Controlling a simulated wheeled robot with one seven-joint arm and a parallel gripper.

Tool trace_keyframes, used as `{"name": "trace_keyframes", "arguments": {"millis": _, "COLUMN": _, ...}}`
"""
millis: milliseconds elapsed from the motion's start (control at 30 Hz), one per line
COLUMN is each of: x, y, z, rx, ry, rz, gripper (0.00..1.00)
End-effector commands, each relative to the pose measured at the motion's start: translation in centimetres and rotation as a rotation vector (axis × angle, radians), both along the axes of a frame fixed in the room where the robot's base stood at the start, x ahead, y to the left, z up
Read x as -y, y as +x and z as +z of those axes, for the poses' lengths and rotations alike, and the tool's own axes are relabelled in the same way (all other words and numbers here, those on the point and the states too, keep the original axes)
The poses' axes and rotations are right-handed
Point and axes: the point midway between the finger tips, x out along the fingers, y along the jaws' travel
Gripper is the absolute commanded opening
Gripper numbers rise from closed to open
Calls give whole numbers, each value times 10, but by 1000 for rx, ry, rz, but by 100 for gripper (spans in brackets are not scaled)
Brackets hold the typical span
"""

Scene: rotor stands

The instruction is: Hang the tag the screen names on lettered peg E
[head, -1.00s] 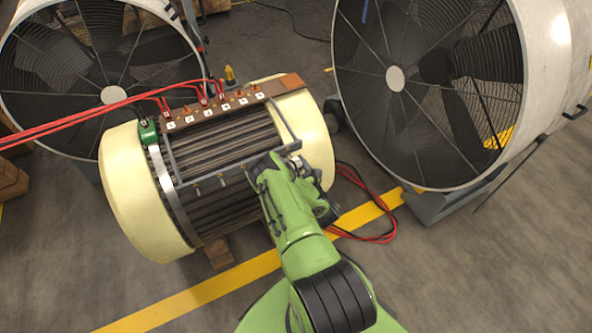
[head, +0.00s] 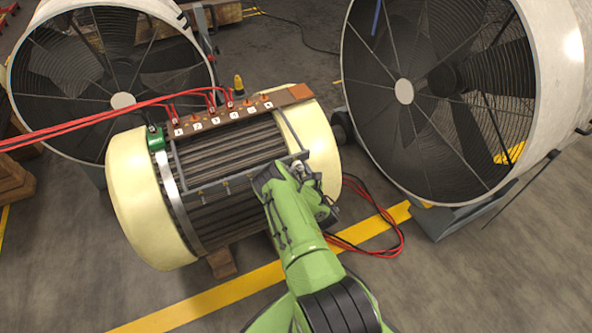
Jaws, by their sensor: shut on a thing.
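My gripper (head: 300,172) is at the end of my green arm, over the right front of a cream-ended motor (head: 150,200). My own wrist mostly hides the fingers. It is shut, but the thing in it is hidden. A grey rail frame (head: 210,184) lies along the motor's ribbed top, with small brass-coloured pegs (head: 228,187) on its front bar; I cannot read letters there. My wrist is close to the right end of this bar. A brown board (head: 285,98) behind carries a row of small white labels, too small to read surely. No screen or tag is visible.
A large caged fan (head: 404,91) stands at right and another caged fan (head: 122,101) at back left. Red cables (head: 90,120) run to the board. More red and black cable (head: 395,240) lies on the floor right of the motor. A yellow floor line (head: 200,305) crosses the front.

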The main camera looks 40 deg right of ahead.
Motion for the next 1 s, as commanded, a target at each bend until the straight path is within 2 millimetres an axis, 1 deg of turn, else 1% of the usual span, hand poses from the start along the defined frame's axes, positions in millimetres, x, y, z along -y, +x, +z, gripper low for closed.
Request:
{"name": "trace_keyframes", "arguments": {"millis": 733, "x": 0, "y": 0, "z": -4, "rx": -1, "ry": 0, "rz": 0, "gripper": 42}}
{"name": "trace_keyframes", "arguments": {"millis": 767, "x": 0, "y": 0, "z": -4, "rx": -1, "ry": 0, "rz": -1, "gripper": 64}}
{"name": "trace_keyframes", "arguments": {"millis": 800, "x": 0, "y": 0, "z": -4, "rx": -1, "ry": 1, "rz": -1, "gripper": 70}}
{"name": "trace_keyframes", "arguments": {"millis": 867, "x": 0, "y": 0, "z": -4, "rx": -1, "ry": 1, "rz": 0, "gripper": 79}}
{"name": "trace_keyframes", "arguments": {"millis": 900, "x": 0, "y": 0, "z": -4, "rx": -1, "ry": 1, "rz": 0, "gripper": 86}}
{"name": "trace_keyframes", "arguments": {"millis": 933, "x": 0, "y": 0, "z": -4, "rx": -1, "ry": 0, "rz": 0, "gripper": 89}}
{"name": "trace_keyframes", "arguments": {"millis": 1000, "x": 0, "y": 0, "z": -4, "rx": 0, "ry": 0, "rz": 0, "gripper": 89}}
